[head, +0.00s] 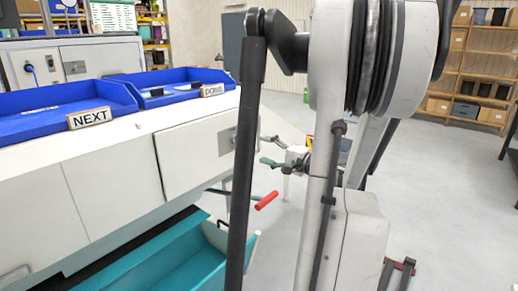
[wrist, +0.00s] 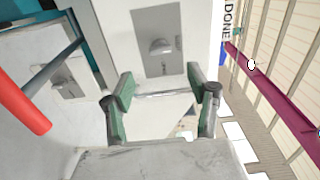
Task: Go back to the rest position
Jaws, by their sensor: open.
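My gripper (head: 268,151) is at the middle of the head view, partly behind my own arm, out in front of the white cabinet (head: 105,190). In the wrist view my gripper (wrist: 162,97) shows two green-padded fingers spread apart with nothing between them. Beyond the fingertips is a grey recessed latch panel (wrist: 165,30) on the white cabinet front. The gap between fingertips and panel is hard to judge.
A red handle (head: 267,201) on a dark rod sticks out below my gripper; it also shows at left in the wrist view (wrist: 22,105). Blue trays signed NEXT (head: 90,118) and DONE (head: 212,91) top the cabinet. A teal open bin (head: 175,262) is below. Grey floor is open at right.

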